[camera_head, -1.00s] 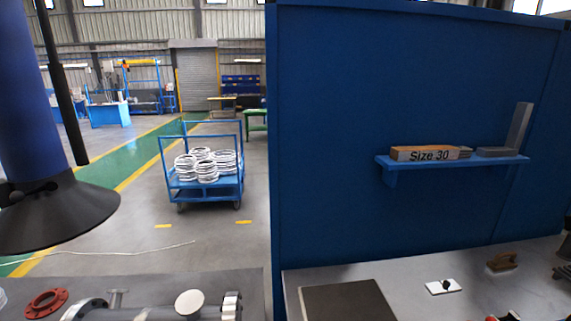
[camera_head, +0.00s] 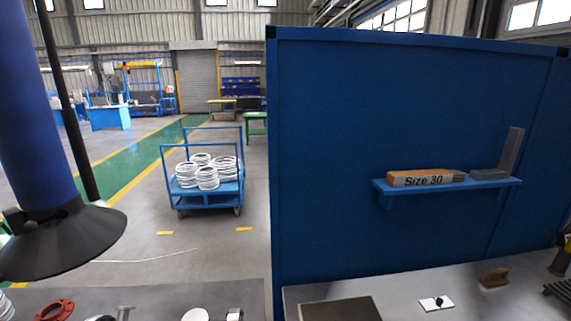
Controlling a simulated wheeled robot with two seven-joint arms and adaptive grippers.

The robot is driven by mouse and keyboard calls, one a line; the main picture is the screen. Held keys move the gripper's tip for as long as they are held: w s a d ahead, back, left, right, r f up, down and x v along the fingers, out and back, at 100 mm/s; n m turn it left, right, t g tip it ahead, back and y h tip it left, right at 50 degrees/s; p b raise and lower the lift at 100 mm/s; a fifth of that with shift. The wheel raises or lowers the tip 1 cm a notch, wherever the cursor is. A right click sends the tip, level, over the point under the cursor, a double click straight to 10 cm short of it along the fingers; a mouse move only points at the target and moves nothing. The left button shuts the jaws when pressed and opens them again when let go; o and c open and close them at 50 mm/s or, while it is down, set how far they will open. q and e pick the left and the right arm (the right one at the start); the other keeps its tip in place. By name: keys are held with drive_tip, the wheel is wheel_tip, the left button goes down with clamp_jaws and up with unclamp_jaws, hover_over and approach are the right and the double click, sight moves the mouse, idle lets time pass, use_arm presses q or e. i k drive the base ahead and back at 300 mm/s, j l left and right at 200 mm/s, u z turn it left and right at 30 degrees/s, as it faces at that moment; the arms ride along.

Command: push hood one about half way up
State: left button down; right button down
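A hood with a dark, wide cone (camera_head: 62,242) hangs at the left of the head view. It is on the lower end of a thick blue duct (camera_head: 30,110). A thin black rod (camera_head: 72,110) runs down beside the duct to the cone. The left part of the cone is cut off by the picture edge. A small dark fitting shows on the cone's upper side near the left edge; I cannot tell what it is. I cannot make out either gripper in this view. No number shows on the hood.
A grey bench with a red flange (camera_head: 54,310) runs along the bottom left. A blue partition (camera_head: 400,110) stands at the right, with a shelf (camera_head: 450,184) holding a "Size 30" box (camera_head: 425,178). A blue cart (camera_head: 210,200) with white rings stands behind on open floor.

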sight(58, 247)
drive_tip(key=k+j+u, duration=0.1)
drive_tip(key=u, duration=0.3)
drive_tip(key=k+j+u, duration=0.1)
drive_tip(key=u, duration=0.35)
drive_tip(key=j+u, duration=0.15)
drive_tip(key=u, duration=0.25)
drive_tip(key=j+u, duration=0.15)
drive_tip(key=u, duration=0.3)
drive_tip(key=k+j, duration=0.05)
